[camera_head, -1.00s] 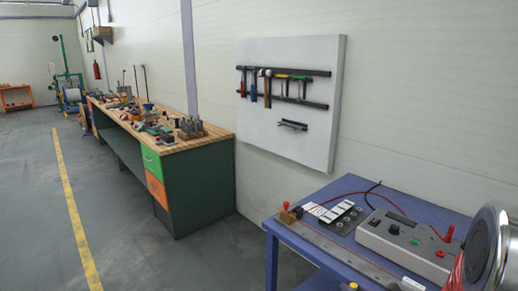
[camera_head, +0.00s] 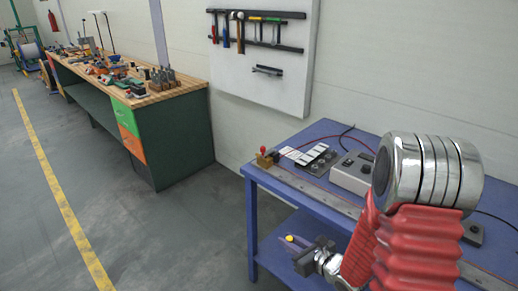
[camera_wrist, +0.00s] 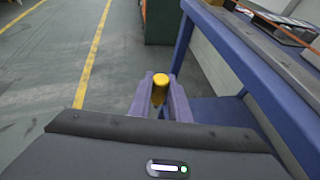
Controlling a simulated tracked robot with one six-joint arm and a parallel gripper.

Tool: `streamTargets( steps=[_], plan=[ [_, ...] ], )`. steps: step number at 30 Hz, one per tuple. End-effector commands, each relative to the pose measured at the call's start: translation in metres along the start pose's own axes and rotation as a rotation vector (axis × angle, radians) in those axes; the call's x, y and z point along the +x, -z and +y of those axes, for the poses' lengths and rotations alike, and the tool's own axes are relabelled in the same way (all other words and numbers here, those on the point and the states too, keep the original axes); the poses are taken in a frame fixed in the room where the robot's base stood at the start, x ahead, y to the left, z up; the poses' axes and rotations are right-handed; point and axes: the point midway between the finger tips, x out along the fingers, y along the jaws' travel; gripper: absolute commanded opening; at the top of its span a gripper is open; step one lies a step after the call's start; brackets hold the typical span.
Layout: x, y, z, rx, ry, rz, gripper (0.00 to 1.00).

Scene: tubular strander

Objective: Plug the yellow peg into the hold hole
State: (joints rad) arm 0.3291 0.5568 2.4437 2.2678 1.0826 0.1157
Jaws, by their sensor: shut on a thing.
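The yellow peg (camera_wrist: 160,82) stands between the two fingers of my gripper (camera_wrist: 160,100) in the wrist view, its round top toward the camera. My gripper is shut on it. In the head view the peg's yellow tip (camera_head: 290,238) shows at the end of my gripper (camera_head: 302,246), in front of the blue table and below its top. A black plate with white labels and dark round spots (camera_head: 322,160) lies on the table top. I cannot tell which spot, if any, is the hold hole.
The blue table (camera_head: 262,178) has a front edge and leg close to my gripper. A grey control box (camera_head: 352,175) and a red-knobbed brass block (camera_head: 264,158) stand on it. A green workbench (camera_head: 178,135) stands farther left. The floor between is clear.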

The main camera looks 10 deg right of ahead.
Motion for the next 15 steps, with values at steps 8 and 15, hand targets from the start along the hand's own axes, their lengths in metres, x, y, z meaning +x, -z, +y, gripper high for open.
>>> streamTargets(
  steps=[8, 15],
  plan=[
    [-0.004, -0.038, -0.007, 0.004, 0.053, 0.006, 0.00],
    [-0.015, -0.085, -0.011, 0.034, 0.123, 0.006, 0.00]
  ],
)
